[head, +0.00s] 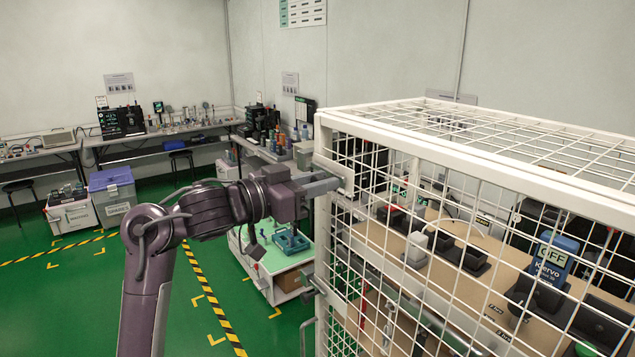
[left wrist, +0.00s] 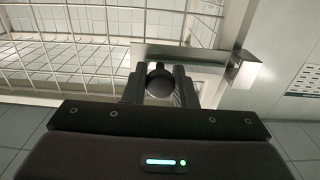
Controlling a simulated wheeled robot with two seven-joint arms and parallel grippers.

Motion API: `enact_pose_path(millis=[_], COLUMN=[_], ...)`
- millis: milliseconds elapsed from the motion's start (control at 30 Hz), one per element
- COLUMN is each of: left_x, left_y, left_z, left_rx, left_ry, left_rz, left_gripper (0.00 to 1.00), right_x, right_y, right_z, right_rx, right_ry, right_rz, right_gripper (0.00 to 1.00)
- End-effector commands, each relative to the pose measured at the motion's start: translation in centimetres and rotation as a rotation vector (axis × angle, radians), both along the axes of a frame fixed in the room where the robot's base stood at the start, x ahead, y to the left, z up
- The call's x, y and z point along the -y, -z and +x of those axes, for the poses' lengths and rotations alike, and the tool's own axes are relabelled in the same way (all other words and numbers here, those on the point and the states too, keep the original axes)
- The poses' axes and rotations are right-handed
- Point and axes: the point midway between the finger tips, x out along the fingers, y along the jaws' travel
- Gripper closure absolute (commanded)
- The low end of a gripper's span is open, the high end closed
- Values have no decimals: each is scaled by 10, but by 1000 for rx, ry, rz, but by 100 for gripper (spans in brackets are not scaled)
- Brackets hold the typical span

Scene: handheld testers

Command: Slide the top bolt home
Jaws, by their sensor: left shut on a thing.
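The top bolt (head: 334,166) sits on the upper corner post of a white wire-mesh cage (head: 420,152) in the head view. My left gripper (head: 330,184) reaches it from the left, level with the bolt. In the left wrist view the two dark fingers (left wrist: 160,88) are shut on the bolt's dark round knob (left wrist: 159,80). The bolt's pale metal plate (left wrist: 195,57) runs to the right behind them and ends at a small block (left wrist: 243,69). The fingers hide part of the bolt, so I cannot tell how far its rod reaches. My right gripper is not in view.
A lower fitting (head: 313,287) sits on the same post. A white cart (head: 273,262) stands behind my left arm. Green floor is open to the left.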

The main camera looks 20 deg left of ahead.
Motion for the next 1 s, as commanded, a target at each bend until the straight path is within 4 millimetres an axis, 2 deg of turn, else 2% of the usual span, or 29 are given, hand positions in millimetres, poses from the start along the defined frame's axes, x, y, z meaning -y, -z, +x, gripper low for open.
enact_pose_path(millis=[133,400,733,767,900,1000], left_x=[-5,-39,-44,-44,-44,-43], left_y=[-1,-1,-1,-1,-1,-1], left_z=[3,31,34,34,34,34], left_rx=[-1,-3,2,2,2,2], left_ry=[-1,-1,-4,-4,-3,-2], left_rz=[1,1,-2,-2,-1,-1], left_gripper=[100,100,100,73,55,55], right_x=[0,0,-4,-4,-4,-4], right_y=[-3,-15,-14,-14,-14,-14], right_z=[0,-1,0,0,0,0], right_rx=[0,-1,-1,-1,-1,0], right_ry=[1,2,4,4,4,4], right_rz=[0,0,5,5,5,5], right_gripper=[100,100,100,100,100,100])
